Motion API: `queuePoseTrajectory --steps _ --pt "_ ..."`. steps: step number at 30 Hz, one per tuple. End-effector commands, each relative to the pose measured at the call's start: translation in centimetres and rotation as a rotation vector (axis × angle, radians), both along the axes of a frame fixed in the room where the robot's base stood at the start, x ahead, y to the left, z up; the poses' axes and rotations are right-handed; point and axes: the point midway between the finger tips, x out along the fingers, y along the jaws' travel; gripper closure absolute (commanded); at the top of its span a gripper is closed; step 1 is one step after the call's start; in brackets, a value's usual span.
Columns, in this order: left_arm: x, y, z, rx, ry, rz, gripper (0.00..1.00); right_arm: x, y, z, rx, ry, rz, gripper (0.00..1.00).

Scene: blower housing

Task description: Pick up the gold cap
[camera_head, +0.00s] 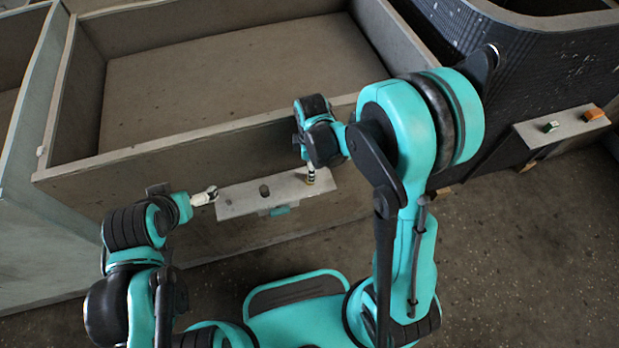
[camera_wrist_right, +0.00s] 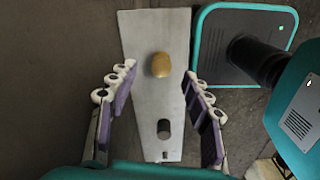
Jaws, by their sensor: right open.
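The gold cap (camera_wrist_right: 160,65) stands on a narrow grey plate (camera_wrist_right: 140,35) in the right wrist view. My right gripper (camera_wrist_right: 155,82) is open and empty, its fingers seen on either side of the plate, the cap showing between and slightly beyond their tips. In the head view my right gripper (camera_head: 311,173) is over the right end of the plate (camera_head: 235,202), where the cap is mostly hidden. My left gripper (camera_head: 205,197) is beside the plate's left end; its finger opening is too small to tell.
A dark cylinder (camera_head: 264,190) stands mid-plate; it also shows in the right wrist view (camera_wrist_right: 163,128). A large grey bin (camera_head: 105,160) is behind the plate. On the right, a shelf (camera_head: 570,126) holds a green block (camera_head: 551,126) and an orange block (camera_head: 593,114).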

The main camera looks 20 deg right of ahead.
Motion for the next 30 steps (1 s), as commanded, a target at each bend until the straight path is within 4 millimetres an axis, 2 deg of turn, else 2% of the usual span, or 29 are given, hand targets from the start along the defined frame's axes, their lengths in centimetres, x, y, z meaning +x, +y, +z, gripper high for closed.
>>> queuePoseTrajectory --steps 9,17,22,30 --pt "0.0 0.0 -2.6 0.0 0.0 0.0 0.0 -0.2 0.5 -4.6 0.0 0.0 0.0 0.5" --pt "0.0 0.0 -2.5 0.0 0.0 0.0 0.0 -0.2 0.5 -4.8 0.0 0.0 0.0 0.5" --pt "0.0 0.0 -2.5 0.0 0.0 0.0 0.0 -0.2 0.5 -4.8 0.0 0.0 0.0 0.95" --pt "0.0 0.0 -2.5 0.0 0.0 0.0 0.0 -0.2 0.5 -4.8 0.0 0.0 0.0 0.95"
